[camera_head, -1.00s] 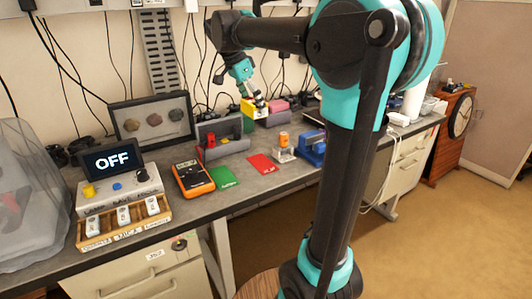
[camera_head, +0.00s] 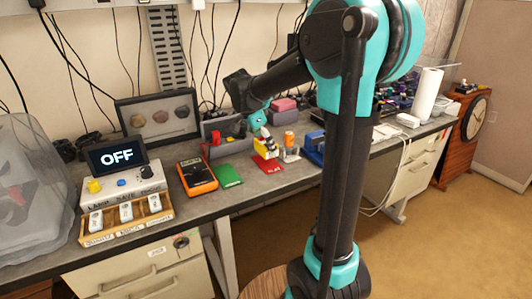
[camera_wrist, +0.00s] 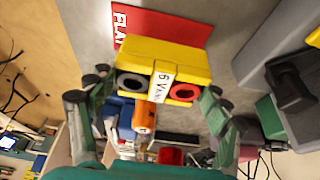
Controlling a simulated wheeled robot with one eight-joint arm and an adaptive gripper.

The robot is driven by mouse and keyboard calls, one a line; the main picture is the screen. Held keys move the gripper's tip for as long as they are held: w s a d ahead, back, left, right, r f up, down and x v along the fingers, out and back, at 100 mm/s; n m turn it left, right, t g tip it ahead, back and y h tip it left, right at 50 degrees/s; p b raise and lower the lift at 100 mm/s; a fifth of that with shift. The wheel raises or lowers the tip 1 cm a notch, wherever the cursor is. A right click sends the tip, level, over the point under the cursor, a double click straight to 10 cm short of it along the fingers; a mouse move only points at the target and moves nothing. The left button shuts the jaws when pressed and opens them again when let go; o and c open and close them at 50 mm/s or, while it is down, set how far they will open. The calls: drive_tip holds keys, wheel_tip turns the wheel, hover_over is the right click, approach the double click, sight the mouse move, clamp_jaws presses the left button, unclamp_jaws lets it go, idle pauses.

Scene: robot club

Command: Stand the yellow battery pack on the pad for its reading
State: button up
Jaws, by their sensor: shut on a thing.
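The yellow battery pack (camera_head: 267,150) is held by my gripper (camera_head: 262,134) over or on the red pad (camera_head: 268,166). I cannot tell whether the pack touches the pad. In the wrist view the yellow pack (camera_wrist: 185,58) sits between the fingers of my gripper (camera_wrist: 158,86), with a black and a red terminal and a white label reading "6 V". The red pad (camera_wrist: 128,22) shows beyond it with part of the word "FLAT". A green pad (camera_head: 228,176) lies left of the red one, and an orange meter (camera_head: 196,176) lies left of that; its reading is too small to make out.
An orange cylinder (camera_head: 289,139) on a small stand and a blue vise-like object (camera_head: 314,147) stand close to the right of the pack. A grey bin (camera_head: 220,130) is behind. A switch box with an "OFF" screen (camera_head: 117,157) stands at the left. The bench's front edge is near.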

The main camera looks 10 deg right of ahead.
drive_tip(key=shift+f, duration=1.9)
drive_tip(key=shift+f, duration=0.1)
drive_tip(key=o, duration=1.4)
drive_tip(key=shift+o, duration=0.2)
drive_tip(key=v, duration=1.2)
